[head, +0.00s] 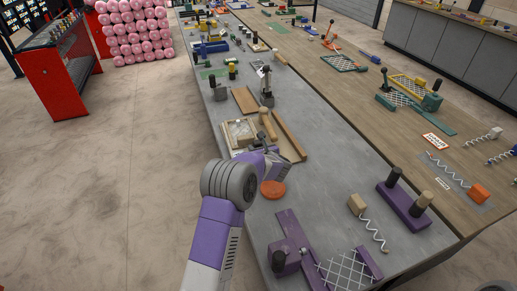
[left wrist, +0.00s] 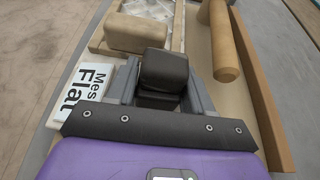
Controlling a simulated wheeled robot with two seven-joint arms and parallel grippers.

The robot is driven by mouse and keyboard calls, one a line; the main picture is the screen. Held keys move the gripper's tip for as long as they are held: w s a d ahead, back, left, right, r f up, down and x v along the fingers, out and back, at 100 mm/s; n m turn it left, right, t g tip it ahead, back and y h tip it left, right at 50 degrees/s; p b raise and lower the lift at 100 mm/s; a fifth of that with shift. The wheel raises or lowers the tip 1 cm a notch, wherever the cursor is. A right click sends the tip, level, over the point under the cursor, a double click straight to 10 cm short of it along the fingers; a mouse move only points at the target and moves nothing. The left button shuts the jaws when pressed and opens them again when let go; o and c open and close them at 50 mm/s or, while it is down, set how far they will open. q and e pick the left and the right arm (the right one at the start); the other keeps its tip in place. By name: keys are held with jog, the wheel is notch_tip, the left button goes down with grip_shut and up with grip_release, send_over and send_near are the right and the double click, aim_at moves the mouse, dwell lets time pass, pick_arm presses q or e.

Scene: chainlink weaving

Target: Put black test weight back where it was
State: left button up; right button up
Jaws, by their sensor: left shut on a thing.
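The black test weight (left wrist: 163,68) is a dark block between the two grey fingers of my left gripper (left wrist: 160,90) in the left wrist view. The gripper is shut on it. Behind it lies a pale wooden block (left wrist: 137,33), and to the right a round wooden roller (left wrist: 220,42). In the head view my left gripper (head: 268,152) is over the wooden board beside the mesh frame (head: 240,130), and its arm hides part of the spot. I cannot tell whether the weight touches the surface below. My right gripper does not show.
A wooden rail (left wrist: 262,90) runs along the right, and a white card (left wrist: 82,88) reading "Mes… Flat" lies at the left. An orange disc (head: 272,188) lies near my arm. A purple jig (head: 293,235) and a purple stand (head: 402,207) occupy the near bench. Bare grey bench lies between.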

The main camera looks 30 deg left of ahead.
pick_arm(q)
jog(key=o, duration=1.4)
jog(key=shift+r, duration=0.15)
jog(key=v, duration=1.2)
jog(key=shift+p, duration=0.4)
